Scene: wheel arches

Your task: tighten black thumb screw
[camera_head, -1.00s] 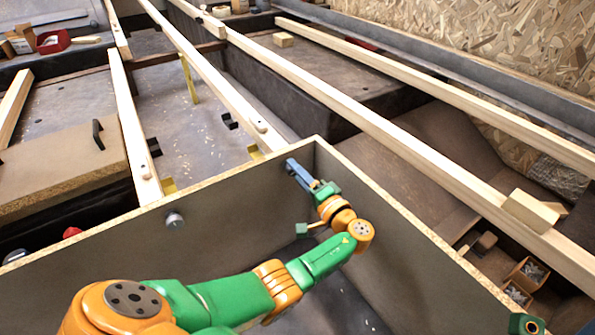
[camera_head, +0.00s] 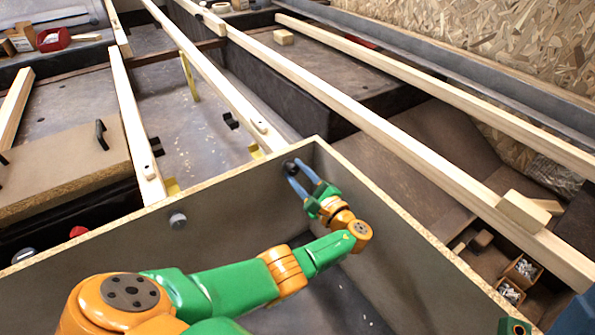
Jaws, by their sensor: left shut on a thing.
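A black round thumb screw (camera_head: 290,166) sits on the inner face of the panel box, near its far corner. My left gripper (camera_head: 294,174) reaches up to it from below right. Its two blue fingers are spread apart and are shut on the thumb screw, one on each side. The fingers partly hide the screw's lower side. A blue part (camera_head: 577,316) at the bottom right corner looks like a piece of my right gripper; its fingertips are out of frame.
The box's upper rim (camera_head: 415,222) runs close to my left arm. A silver round knob (camera_head: 177,220) is on the same inner face to the left. Long timber beams (camera_head: 400,135) cross behind. A small wood block (camera_head: 523,210) and bins of screws (camera_head: 522,272) are at right.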

